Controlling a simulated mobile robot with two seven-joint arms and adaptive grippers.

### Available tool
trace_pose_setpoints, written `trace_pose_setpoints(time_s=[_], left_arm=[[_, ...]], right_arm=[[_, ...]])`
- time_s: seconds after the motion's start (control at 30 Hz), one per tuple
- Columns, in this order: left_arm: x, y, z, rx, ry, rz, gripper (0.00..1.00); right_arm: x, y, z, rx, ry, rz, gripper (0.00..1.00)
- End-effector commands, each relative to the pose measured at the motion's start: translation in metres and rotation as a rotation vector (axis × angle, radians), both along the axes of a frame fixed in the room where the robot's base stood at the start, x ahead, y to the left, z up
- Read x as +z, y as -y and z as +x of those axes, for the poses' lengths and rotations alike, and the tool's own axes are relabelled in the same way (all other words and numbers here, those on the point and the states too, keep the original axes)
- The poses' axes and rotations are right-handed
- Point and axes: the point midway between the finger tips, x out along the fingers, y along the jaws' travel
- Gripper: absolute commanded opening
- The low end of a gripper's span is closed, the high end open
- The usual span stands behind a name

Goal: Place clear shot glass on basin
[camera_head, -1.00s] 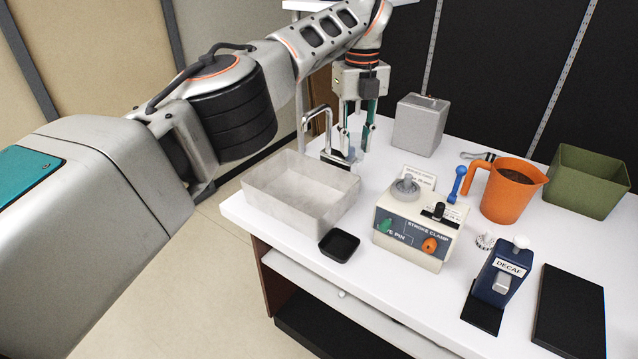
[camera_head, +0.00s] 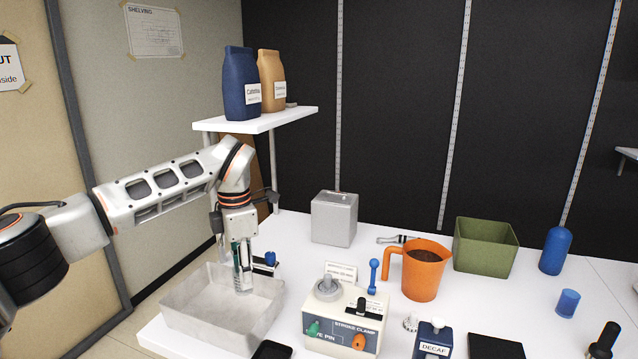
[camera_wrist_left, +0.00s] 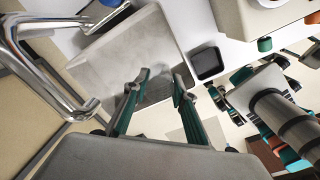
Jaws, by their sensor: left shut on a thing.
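The grey basin (camera_head: 192,326) stands at the left end of the white counter, and it also shows in the wrist view (camera_wrist_left: 105,62). My left gripper (camera_head: 243,284) points down over the right part of the basin. Its fingertips appear at or below rim height in the head view. The left gripper (camera_wrist_left: 160,80) is shut on the clear shot glass (camera_wrist_left: 158,90), which shows only faintly between the teal-backed fingers. I cannot tell whether the glass touches the basin floor.
A small black tray (camera_head: 272,350) and the clamp machine (camera_head: 345,318) are to the right. An orange jug (camera_head: 424,270), a grey box (camera_head: 334,218) and a green bin (camera_head: 486,247) stand farther off.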

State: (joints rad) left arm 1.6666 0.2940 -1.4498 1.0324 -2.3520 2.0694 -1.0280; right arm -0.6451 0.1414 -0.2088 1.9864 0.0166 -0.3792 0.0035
Motion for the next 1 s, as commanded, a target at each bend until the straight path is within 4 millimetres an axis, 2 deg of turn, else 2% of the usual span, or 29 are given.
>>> trace_pose_setpoints(time_s=[0.2, 0.47, 0.7, 0.9, 1.0], left_arm=[[-0.011, -0.022, -0.039, -0.503, -0.007, 0.017, 0.03], [-0.025, -0.044, -0.092, -1.046, -0.02, 0.031, 0.03], [-0.035, -0.062, -0.15, -1.533, -0.032, 0.033, 0.03], [-0.041, -0.073, -0.197, -1.89, -0.037, 0.03, 0.03], [-0.043, -0.076, -0.212, -1.997, -0.038, 0.027, 0.03]], right_arm=[[0.01, 0.0, 0.005, -0.002, 0.01, 0.005, 0.4], [0.02, -0.001, 0.008, -0.005, 0.02, 0.01, 0.4], [0.028, -0.002, 0.01, -0.005, 0.024, 0.013, 0.4], [0.031, -0.002, 0.009, -0.006, 0.023, 0.017, 0.4], [0.03, -0.002, 0.007, -0.006, 0.019, 0.017, 0.4]])
